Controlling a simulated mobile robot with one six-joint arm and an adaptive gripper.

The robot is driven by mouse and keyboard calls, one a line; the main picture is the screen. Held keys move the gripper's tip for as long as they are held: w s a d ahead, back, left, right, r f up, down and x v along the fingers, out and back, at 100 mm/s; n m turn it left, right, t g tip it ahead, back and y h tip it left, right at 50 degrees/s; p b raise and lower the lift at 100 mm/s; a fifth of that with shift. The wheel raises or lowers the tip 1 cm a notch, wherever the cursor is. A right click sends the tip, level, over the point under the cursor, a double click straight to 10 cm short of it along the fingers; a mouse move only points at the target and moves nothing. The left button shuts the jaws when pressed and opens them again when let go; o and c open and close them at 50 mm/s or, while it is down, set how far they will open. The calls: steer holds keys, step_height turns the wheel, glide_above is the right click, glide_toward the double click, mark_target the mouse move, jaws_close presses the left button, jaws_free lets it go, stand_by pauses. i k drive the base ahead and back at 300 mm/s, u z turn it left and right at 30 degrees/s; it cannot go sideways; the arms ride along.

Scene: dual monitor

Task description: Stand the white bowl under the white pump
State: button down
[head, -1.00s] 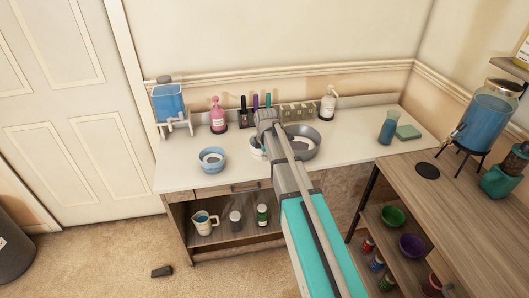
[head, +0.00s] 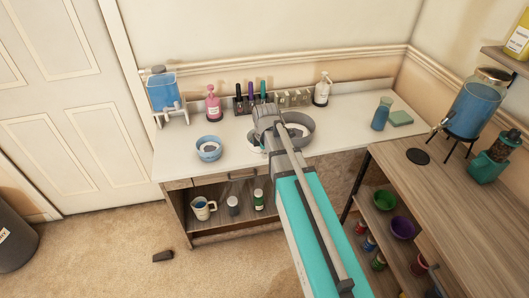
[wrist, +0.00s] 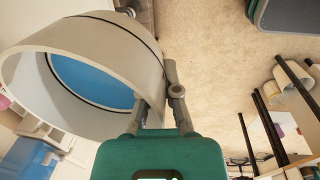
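The white bowl (wrist: 92,55) fills the left of the wrist view, with a blue round surface inside it. My gripper (wrist: 160,95) has its fingers on either side of the bowl's wall and appears shut on it. In the head view my gripper (head: 268,122) is over the counter, and the arm hides most of the white bowl (head: 253,139). A white pump bottle (head: 321,91) stands at the back of the counter, right of my gripper. Whether the bowl touches the counter is hidden.
A grey basin (head: 306,126) is close right of my gripper. A blue bowl (head: 208,149), a pink pump bottle (head: 213,105) and a blue dispenser (head: 161,95) stand left. A rack of coloured bottles (head: 251,101) is behind.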

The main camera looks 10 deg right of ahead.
mark_target(327, 114)
steer(key=k, duration=0.65)
steer(key=z, duration=0.1)
steer(key=i, duration=0.6)
steer(key=z, duration=0.5)
steer(key=i, duration=1.1)
steer(key=z, duration=0.2)
